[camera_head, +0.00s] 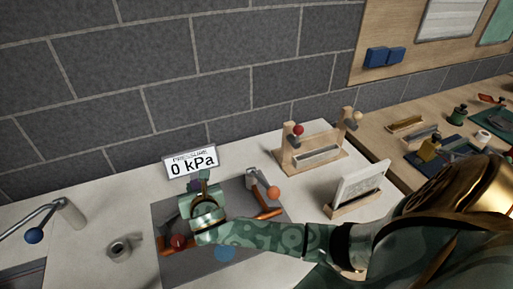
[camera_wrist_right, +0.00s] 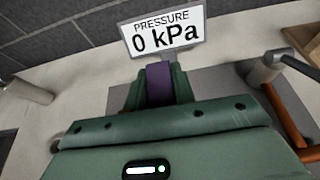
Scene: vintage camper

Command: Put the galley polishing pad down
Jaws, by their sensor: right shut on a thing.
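My right gripper (camera_head: 195,188) reaches in from the right over the grey mat, just in front of the pressure display. In the right wrist view, my right gripper (camera_wrist_right: 157,85) is shut on a purple piece, which I take to be the galley polishing pad (camera_wrist_right: 158,80). Only a narrow strip of the pad shows between the green fingers; the rest is hidden. I cannot tell whether it touches the surface below. The pressure display (camera_head: 191,162) reads 0 kPa and also stands behind the gripper in the wrist view (camera_wrist_right: 165,33). My left gripper is not in view.
A tape roll (camera_head: 119,250) lies left. A wooden stand (camera_head: 315,155) and a white panel in a holder (camera_head: 360,185) stand further right.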

